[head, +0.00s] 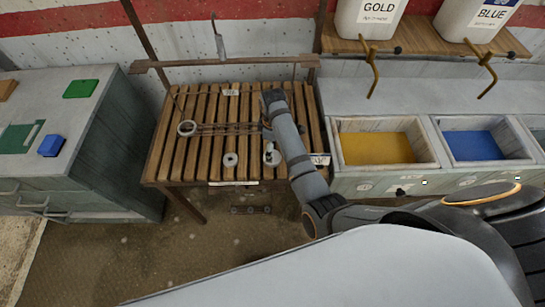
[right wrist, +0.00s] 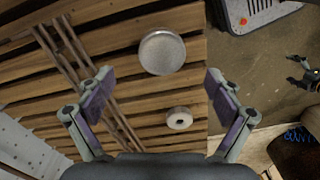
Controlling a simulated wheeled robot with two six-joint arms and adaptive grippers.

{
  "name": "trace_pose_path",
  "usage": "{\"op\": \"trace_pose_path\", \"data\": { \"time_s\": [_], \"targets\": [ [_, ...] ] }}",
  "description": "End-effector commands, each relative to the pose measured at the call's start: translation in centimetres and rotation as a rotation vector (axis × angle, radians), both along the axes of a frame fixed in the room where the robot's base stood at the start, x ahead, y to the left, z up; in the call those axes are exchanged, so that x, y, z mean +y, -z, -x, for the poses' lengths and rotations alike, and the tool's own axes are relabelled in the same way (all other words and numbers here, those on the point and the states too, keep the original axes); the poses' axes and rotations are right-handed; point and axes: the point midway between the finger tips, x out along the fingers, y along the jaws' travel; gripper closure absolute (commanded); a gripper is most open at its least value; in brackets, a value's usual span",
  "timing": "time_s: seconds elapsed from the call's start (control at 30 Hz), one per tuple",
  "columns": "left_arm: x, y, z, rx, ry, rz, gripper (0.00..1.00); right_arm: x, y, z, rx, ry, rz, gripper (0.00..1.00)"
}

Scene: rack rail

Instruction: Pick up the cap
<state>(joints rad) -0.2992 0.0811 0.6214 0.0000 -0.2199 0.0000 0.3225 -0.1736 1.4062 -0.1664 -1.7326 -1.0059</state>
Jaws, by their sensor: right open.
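The cap (right wrist: 162,53), a plain grey round disc, lies on the wooden slats in the right wrist view. My right gripper (right wrist: 157,88) is open and empty above the slats, with the cap beyond the gap between its fingers. In the head view, my right arm reaches over the slatted table (head: 163,165) and hides part of it. A pale round piece (head: 271,156) shows beside the arm there, partly covered. My left gripper (right wrist: 303,74) shows small at the right edge of the right wrist view, fingers apart; it is outside the head view.
A smaller ring with a dark hole (right wrist: 179,118) lies near the cap; it also shows in the head view (head: 230,159). Thin rods (head: 222,128) and a round ring (head: 187,128) lie farther left. Yellow (head: 432,162) and blue (head: 526,158) bins stand right; a grey cabinet (head: 110,130) stands left.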

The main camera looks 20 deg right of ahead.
Motion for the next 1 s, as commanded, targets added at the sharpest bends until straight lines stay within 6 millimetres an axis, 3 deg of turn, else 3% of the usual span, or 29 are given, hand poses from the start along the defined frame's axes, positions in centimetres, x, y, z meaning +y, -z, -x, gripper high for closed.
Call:
{"op": "trace_pose_path", "data": {
  "time_s": [0.23, 0.5, 0.73, 1.0],
  "targets": [
    [0.0, -0.5, 0.1, 0.001, 0.000, 0.000, 0.00, -0.1, 1.2, 0.2, 0.002, 0.001, 0.001, 0.08],
    [-0.1, -1.2, 0.2, 0.003, 0.000, 0.001, 0.00, -0.1, 5.4, 0.4, 0.000, 0.001, 0.000, 0.08],
    [-0.2, -1.2, 0.2, 0.003, -0.001, 0.002, 0.00, -0.1, 5.8, 0.4, -0.001, 0.002, 0.000, 0.08],
    [-0.2, -1.2, 0.2, 0.003, -0.001, 0.002, 0.00, -0.1, 5.7, 0.4, -0.001, 0.002, 0.000, 0.42]
  ]
}}
